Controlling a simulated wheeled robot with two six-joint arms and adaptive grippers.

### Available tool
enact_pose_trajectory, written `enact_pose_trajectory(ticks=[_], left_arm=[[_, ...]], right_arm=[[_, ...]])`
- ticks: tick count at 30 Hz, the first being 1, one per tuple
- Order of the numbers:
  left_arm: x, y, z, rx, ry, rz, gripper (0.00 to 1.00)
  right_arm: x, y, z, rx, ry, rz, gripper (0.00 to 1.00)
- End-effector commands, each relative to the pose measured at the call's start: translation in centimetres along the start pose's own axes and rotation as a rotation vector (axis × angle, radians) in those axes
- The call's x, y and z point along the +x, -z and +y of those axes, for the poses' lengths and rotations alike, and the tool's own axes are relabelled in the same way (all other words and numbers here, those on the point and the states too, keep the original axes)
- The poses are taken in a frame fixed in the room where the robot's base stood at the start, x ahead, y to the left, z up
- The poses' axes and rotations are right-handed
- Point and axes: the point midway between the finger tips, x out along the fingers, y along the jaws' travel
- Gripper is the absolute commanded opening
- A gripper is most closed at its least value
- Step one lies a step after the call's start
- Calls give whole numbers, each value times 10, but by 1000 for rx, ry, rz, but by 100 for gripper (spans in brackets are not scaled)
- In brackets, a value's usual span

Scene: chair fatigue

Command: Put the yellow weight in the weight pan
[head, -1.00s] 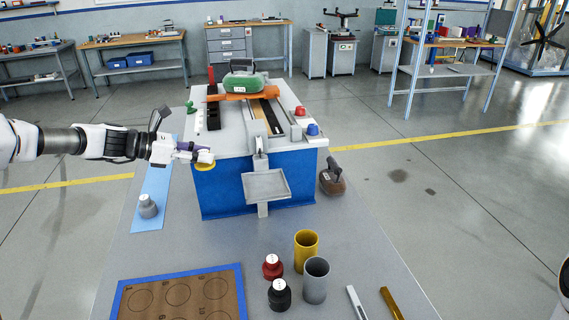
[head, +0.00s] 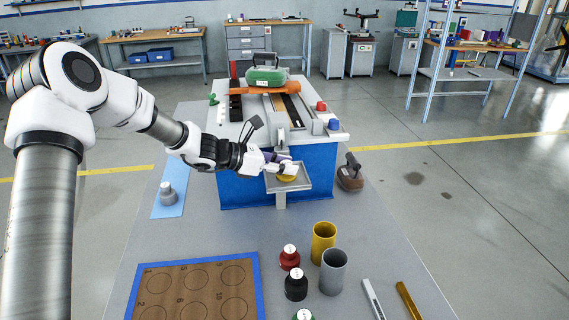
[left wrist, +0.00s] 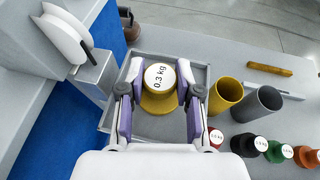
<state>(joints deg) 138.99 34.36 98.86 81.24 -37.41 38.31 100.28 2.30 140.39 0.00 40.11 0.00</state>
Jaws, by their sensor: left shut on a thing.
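My left gripper (head: 286,168) is shut on the yellow weight (head: 287,179), seen from above in the left wrist view (left wrist: 158,101) between the two fingers (left wrist: 158,108). Its white knob top reads 0.3 kg. The weight pan (head: 303,187) is a grey square tray on the front of the blue-sided machine. The weight is over the pan, inside its rim as seen from above in the left wrist view (left wrist: 195,73). I cannot tell whether its base touches the pan. My right gripper is not in view.
A yellow cup (head: 323,243) and a grey cup (head: 333,272) stand in front of the pan, with red (head: 290,258) and black (head: 296,285) weights beside them. A grey weight (head: 168,194) stands on a blue strip at left.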

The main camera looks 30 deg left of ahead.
Motion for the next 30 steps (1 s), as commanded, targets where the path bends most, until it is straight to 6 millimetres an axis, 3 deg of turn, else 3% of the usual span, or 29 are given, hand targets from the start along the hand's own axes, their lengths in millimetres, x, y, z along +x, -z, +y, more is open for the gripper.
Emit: enact_pose_trajectory(ticks=[10,11,12,20,24,26,30], left_arm=[[2,5,0,1,0,-2,0],[2,4,0,1,0,-1,44],[1,4,0,1,0,-1,58],[1,4,0,0,0,-1,58],[-2,-4,0,0,0,-1,58],[-10,-2,1,-1,-2,-3,58],[-45,-5,1,-3,-3,-9,58]], right_arm=[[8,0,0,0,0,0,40],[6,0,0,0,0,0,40],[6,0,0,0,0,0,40],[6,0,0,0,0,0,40],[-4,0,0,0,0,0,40],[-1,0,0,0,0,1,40],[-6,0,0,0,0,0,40]])
